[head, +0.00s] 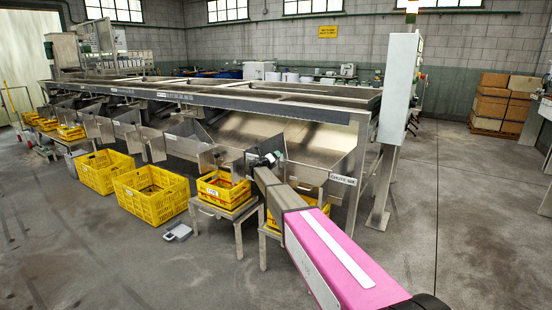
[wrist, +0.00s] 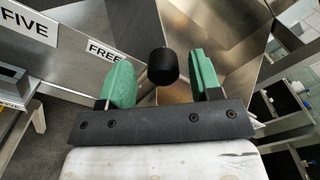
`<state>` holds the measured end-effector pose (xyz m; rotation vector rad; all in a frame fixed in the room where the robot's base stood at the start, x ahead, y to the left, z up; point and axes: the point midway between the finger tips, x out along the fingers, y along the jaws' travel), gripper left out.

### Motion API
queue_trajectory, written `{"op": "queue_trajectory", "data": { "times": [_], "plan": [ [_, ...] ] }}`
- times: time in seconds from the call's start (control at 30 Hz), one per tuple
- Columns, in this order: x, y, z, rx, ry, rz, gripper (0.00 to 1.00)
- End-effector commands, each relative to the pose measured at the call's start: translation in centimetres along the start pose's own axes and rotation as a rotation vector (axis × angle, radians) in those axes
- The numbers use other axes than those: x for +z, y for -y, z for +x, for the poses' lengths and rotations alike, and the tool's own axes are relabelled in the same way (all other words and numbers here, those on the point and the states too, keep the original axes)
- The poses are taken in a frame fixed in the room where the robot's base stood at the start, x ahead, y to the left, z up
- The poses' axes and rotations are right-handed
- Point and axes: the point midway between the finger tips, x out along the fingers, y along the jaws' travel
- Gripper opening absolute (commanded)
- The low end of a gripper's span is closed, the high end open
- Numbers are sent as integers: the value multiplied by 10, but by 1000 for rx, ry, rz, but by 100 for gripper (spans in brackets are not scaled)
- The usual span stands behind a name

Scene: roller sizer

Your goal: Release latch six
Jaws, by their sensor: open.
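In the wrist view my gripper (wrist: 162,78) is open, its two green fingers apart. A black round knob (wrist: 163,66) on a metal rod shows between the fingers, with space on both sides. Whether it lies between the fingertips or just beyond them I cannot tell. A white label reading FREE (wrist: 104,50) is on the metal panel to its left. In the head view my gripper (head: 264,160) is at the chutes, left of the label CHUTE SIX (head: 343,179). The knob cannot be made out there.
A sign ending in FIVE (wrist: 38,28) is on the panel at upper left. In the head view the long steel sizer (head: 230,103) has several chutes. Yellow crates (head: 152,193) stand along its front, some on stands. A white scale (head: 178,233) lies on the floor. Open floor lies at right.

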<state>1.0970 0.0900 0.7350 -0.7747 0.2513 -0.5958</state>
Motion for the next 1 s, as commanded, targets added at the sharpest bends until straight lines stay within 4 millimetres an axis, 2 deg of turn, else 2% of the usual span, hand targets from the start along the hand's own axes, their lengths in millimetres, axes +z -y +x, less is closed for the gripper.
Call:
{"op": "queue_trajectory", "data": {
  "times": [0.2,0.4,0.53,0.83,0.93,1.0],
  "plan": [
    [-1,2,-44,0,1,-1,58],
    [-1,2,-76,-2,0,-2,58],
    [-1,2,-83,-2,0,-2,58],
    [-1,1,-84,-2,-2,2,58],
    [-14,8,-87,2,-29,51,58],
    [-34,17,-92,7,-73,136,58]
  ]
}}
